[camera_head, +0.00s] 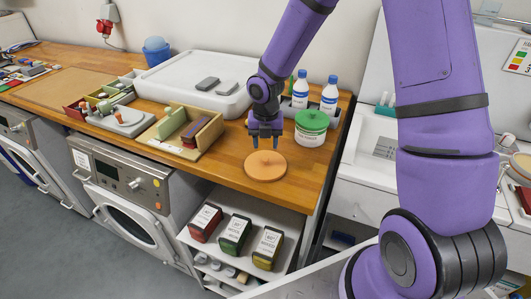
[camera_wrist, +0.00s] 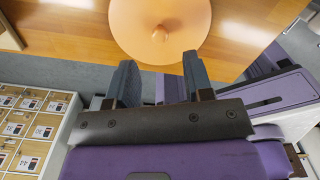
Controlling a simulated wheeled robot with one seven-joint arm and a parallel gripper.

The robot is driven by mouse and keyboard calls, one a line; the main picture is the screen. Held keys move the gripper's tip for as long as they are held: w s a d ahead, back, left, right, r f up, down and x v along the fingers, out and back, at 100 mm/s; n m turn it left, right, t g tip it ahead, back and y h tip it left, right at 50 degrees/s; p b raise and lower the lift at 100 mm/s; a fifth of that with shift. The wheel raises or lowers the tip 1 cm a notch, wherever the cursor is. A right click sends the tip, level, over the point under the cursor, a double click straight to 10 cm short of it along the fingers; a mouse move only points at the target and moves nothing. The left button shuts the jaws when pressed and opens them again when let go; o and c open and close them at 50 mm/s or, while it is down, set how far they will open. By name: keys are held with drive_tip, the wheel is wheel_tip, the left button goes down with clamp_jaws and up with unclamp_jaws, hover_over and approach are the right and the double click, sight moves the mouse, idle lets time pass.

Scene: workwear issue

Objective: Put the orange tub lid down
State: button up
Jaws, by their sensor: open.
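The orange tub lid (camera_head: 265,166) is a round disc lying on the wooden worktop (camera_head: 232,172) near its front edge. In the wrist view the lid (camera_wrist: 160,25) shows at the top with a small central knob. My gripper (camera_head: 265,146) is above the lid, pointing down, with its fingers apart and nothing between them. In the wrist view my gripper's two fingers (camera_wrist: 160,78) are apart, below the lid's knob in the picture. A white tub with a green lid (camera_head: 311,121) stands just right of the orange lid.
Two white bottles with blue caps (camera_head: 329,94) stand behind the green-lidded tub. A wooden organiser (camera_head: 181,137) is to the left and a large white container (camera_head: 190,82) is behind. Several boxes (camera_head: 236,234) sit on the shelf below the worktop edge.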

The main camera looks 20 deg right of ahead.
wheel_tip(320, 180, up, 6)
wheel_tip(320, 180, up, 9)
drive_tip(key=m+t+h, duration=0.1)
drive_tip(key=m, duration=0.7)
hover_over(266, 158)
drive_tip(key=s+d, duration=0.3)
drive_tip(key=s, duration=0.2)
drive_tip(key=s+d+r+m+t, duration=0.1)
drive_tip(key=s+d+r+m, duration=0.1)
drive_tip(key=s+r+m, duration=0.55)
drive_tip(key=s+d+r+m+t, duration=0.1)
drive_tip(key=s+r+m, duration=0.3)
drive_tip(key=s+m, duration=0.3)
drive_tip(key=s+r+m+t+y, duration=0.1)
drive_tip(key=s+r+m+t, duration=0.1)
drive_tip(key=s+r+m, duration=0.2)
drive_tip(key=s+m, duration=0.3)
drive_tip(key=m, duration=0.2)
drive_tip(key=shift+s+d+r, duration=0.25)
drive_tip(key=shift+d, duration=0.15)
drive_tip(key=shift+c, duration=0.4)
